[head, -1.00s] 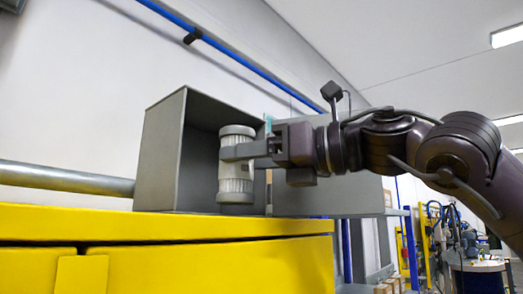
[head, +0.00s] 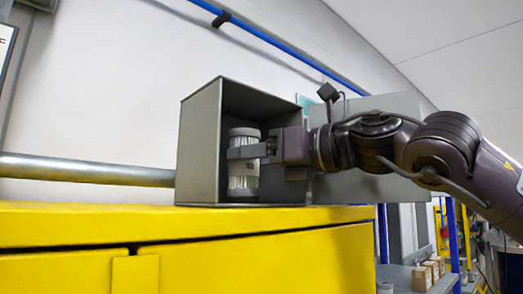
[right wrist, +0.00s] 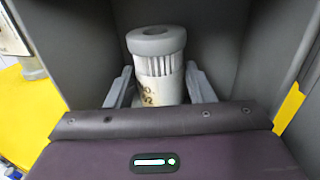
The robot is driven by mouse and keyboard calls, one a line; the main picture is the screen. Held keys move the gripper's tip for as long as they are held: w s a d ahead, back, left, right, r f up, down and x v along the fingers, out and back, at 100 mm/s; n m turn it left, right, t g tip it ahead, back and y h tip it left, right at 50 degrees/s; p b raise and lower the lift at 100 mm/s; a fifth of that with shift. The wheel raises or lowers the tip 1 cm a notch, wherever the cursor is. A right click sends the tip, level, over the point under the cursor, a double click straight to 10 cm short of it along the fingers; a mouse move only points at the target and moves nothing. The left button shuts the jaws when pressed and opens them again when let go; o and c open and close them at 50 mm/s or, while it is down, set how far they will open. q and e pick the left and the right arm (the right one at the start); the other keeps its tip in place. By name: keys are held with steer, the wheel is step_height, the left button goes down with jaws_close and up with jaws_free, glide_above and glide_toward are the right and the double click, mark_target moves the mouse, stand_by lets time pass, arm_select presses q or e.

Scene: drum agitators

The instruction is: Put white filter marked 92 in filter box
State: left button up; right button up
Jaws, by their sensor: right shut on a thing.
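The white filter (head: 243,178) is an upright ribbed cylinder with grey end caps. In the right wrist view the filter (right wrist: 157,66) carries a label that reads "NO. 92" in part. My right gripper (head: 243,152) is shut around its middle, one finger on each side. The filter box (head: 198,142) is a grey open-fronted box on the yellow cabinet, with its door swung out to the right. The filter is within the box opening; whether its base touches the box floor I cannot tell. My left gripper is not in view.
The yellow cabinet (head: 60,222) fills the lower left. A grey pipe (head: 85,170) runs along the wall left of the box. The open grey door (head: 375,185) stands behind my right arm. Shelving with small cardboard boxes (head: 428,272) is at the lower right.

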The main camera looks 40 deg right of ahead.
steer(key=shift+f, duration=0.35)
steer(key=shift+s, duration=0.1)
steer(key=o, duration=1.1)
steer(key=shift+c, duration=0.2)
steer(key=shift+s+d+b, duration=0.1)
steer(key=shift+s+b, duration=0.05)
steer(key=shift+b, duration=0.15)
steer(key=b+v, duration=0.3)
steer(key=v, duration=0.4)
steer(key=shift+s+d+b, duration=0.15)
steer(key=shift+s+b, duration=0.2)
steer(key=shift+b, duration=0.05)
steer(key=shift+w, duration=0.15)
